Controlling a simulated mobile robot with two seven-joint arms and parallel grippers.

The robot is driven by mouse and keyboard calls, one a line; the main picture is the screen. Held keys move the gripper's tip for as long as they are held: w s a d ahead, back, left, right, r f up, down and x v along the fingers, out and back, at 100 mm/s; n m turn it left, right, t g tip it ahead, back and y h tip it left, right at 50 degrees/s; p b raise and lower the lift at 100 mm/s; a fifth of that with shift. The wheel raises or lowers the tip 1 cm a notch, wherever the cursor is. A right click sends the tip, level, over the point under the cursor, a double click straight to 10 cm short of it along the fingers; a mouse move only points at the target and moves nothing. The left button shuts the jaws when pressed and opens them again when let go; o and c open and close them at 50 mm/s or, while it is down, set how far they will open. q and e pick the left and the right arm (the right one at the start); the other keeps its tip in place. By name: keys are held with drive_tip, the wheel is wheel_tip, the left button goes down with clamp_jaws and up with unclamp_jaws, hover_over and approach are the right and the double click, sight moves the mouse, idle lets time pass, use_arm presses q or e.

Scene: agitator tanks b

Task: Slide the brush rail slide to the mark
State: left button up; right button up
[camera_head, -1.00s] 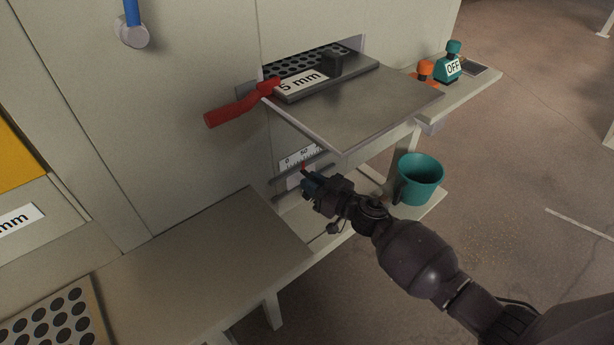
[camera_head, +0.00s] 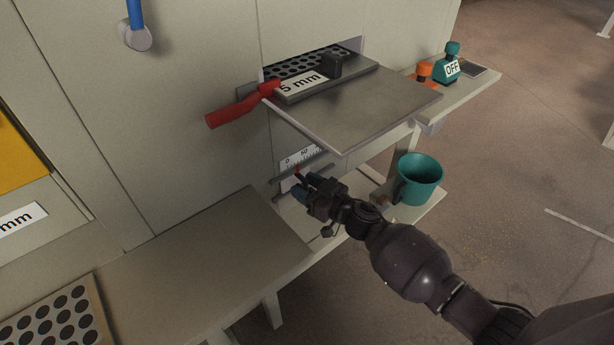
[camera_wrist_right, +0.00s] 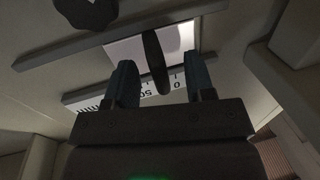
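The brush rail slide is a small pale carriage (camera_head: 288,184) on a rail under the shelf; in the right wrist view it is a white plate (camera_wrist_right: 122,48) with a dark upright handle (camera_wrist_right: 154,62). A thin red pointer (camera_head: 297,168) stands by the white scale (camera_head: 300,156), left of its middle. The target mark cannot be made out. My right gripper (camera_head: 300,187) is at the slide. In the wrist view its two blue fingers (camera_wrist_right: 162,84) are apart, with the handle between them, closer to the left finger. Whether they touch is unclear. My left gripper is not in view.
The grey shelf (camera_head: 365,110) overhangs the rail, with a red lever (camera_head: 232,112) at its left. A bench top (camera_head: 210,255) lies at lower left.

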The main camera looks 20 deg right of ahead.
drive_tip(key=shift+o, duration=0.7)
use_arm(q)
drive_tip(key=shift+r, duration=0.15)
use_arm(e)
drive_tip(key=shift+s+d, duration=0.1)
drive_tip(key=shift+d, duration=0.05)
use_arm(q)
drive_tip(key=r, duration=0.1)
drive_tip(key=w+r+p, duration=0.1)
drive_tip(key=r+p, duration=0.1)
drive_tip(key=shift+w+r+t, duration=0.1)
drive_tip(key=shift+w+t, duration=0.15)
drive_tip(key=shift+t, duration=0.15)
use_arm(e)
drive_tip(key=v, duration=0.5)
drive_tip(key=shift+s+d, duration=0.2)
drive_tip(key=shift+s, duration=0.1)
